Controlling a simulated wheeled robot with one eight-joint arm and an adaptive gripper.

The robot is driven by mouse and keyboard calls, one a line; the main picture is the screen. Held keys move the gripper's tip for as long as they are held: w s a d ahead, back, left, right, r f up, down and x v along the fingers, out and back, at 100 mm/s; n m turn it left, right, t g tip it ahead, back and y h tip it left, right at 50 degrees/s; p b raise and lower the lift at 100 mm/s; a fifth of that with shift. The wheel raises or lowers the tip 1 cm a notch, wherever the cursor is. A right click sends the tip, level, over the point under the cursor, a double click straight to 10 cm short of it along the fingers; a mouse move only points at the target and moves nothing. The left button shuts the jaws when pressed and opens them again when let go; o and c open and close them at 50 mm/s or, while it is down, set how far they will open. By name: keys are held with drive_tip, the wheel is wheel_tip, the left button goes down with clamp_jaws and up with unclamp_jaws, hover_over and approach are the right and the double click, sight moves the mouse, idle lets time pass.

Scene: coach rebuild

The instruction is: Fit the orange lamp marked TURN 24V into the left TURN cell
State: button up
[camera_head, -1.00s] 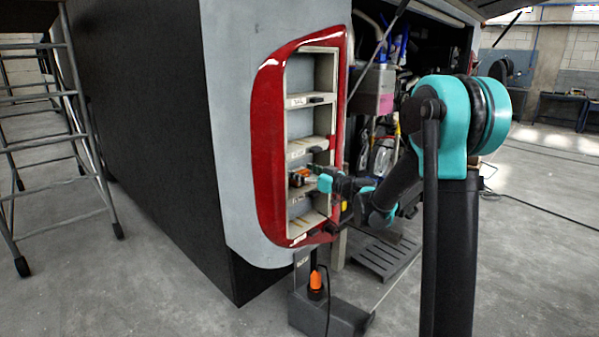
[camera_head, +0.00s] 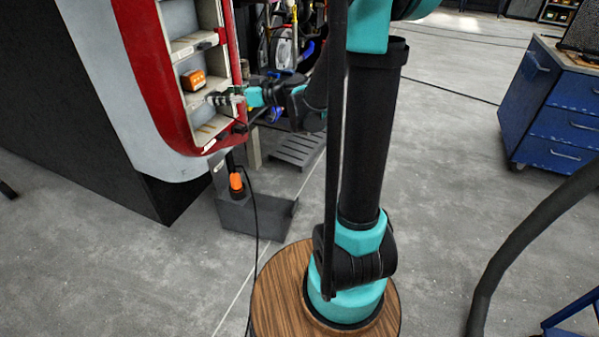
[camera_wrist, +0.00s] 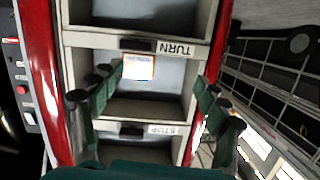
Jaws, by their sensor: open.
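The orange lamp (camera_head: 193,80) sits in one cell of the red-rimmed light cluster on the coach. In the wrist view, the lamp (camera_wrist: 138,67) shows a pale printed face with an orange edge. It lies against the strip labelled TURN (camera_wrist: 176,48), which appears upside down. The strip labelled STOP (camera_wrist: 168,130) is on the cell's other side. I cannot tell whether the lamp is fully seated. My gripper (camera_head: 226,98) is open in front of the cluster, its fingers (camera_wrist: 160,85) spread wide. The left finger overlaps the lamp's edge in the wrist view; contact cannot be told.
The red rim (camera_head: 165,75) surrounds the cells. Below stands a dark grey box (camera_head: 255,215) with an orange-topped piece (camera_head: 236,182) and a cable. A slatted grey step (camera_head: 297,150) lies behind it. A blue cabinet (camera_head: 555,110) stands at right. Floor between is mostly clear.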

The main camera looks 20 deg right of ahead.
drive_tip(key=s+d+f+m+g+h, duration=0.2)
drive_tip(key=s+d+f+m+h, duration=0.2)
drive_tip(key=s+d+f, duration=0.5)
drive_tip(key=s+d+f+m+g+h, duration=0.3)
drive_tip(key=s+d+f+m+h, duration=0.2)
drive_tip(key=s, duration=1.2)
drive_tip(key=d+f+h, duration=0.3)
drive_tip(key=d+f, duration=0.2)
drive_tip(key=shift+s+d+f+m+h, duration=0.15)
drive_tip(key=shift+d+f+m+h, duration=0.15)
drive_tip(key=shift+h, duration=0.1)
